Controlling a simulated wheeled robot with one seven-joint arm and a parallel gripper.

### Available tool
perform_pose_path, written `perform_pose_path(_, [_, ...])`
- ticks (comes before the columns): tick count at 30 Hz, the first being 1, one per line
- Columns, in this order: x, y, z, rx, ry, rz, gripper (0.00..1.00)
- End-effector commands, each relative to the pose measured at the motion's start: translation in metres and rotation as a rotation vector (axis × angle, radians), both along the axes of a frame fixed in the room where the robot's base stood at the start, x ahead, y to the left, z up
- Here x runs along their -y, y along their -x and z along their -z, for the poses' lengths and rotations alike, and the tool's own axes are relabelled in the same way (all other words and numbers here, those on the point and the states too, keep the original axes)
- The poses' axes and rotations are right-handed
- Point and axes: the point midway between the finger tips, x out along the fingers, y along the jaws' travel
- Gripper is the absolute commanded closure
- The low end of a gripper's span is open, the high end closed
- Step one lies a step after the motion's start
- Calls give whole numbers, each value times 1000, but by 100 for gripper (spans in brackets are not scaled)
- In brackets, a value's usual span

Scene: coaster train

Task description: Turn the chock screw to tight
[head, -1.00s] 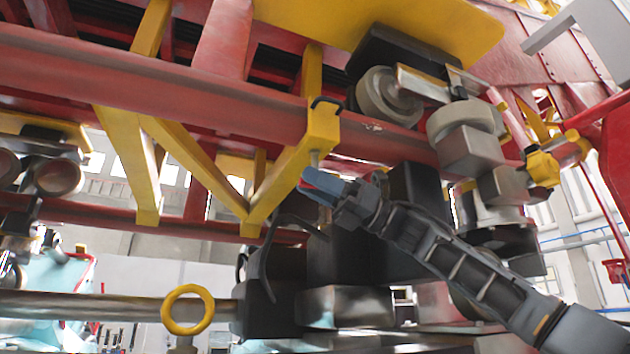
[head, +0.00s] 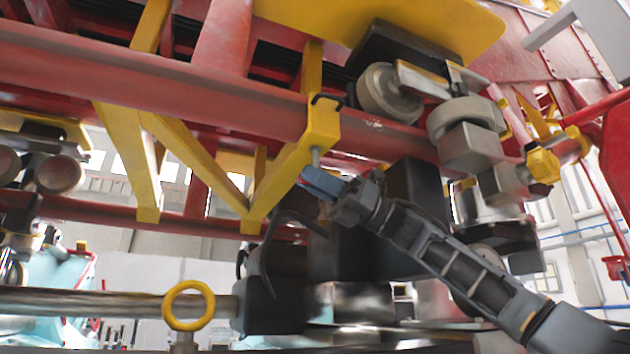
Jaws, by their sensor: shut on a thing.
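A yellow chock (head: 322,125) sits clamped against the red tube rail, with a dark handle on its top. A short grey chock screw (head: 315,156) sticks out below it. My gripper (head: 318,180) is just under the chock, its blue-grey fingers shut at the screw's lower end. The fingers hide the end of the screw, so its exact seat in the jaws is not clear. My arm reaches up from the lower right.
The red rail (head: 180,83) and yellow V-shaped braces (head: 190,150) are close to the left of the gripper. Grey wheels (head: 385,92) and dark blocks are to the right.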

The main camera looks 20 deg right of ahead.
Motion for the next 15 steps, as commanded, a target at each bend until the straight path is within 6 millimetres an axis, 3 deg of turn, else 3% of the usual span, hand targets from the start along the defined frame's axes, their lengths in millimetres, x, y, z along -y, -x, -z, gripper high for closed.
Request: perform_pose_path(15, [0,0,0,0,-2,-106,100])
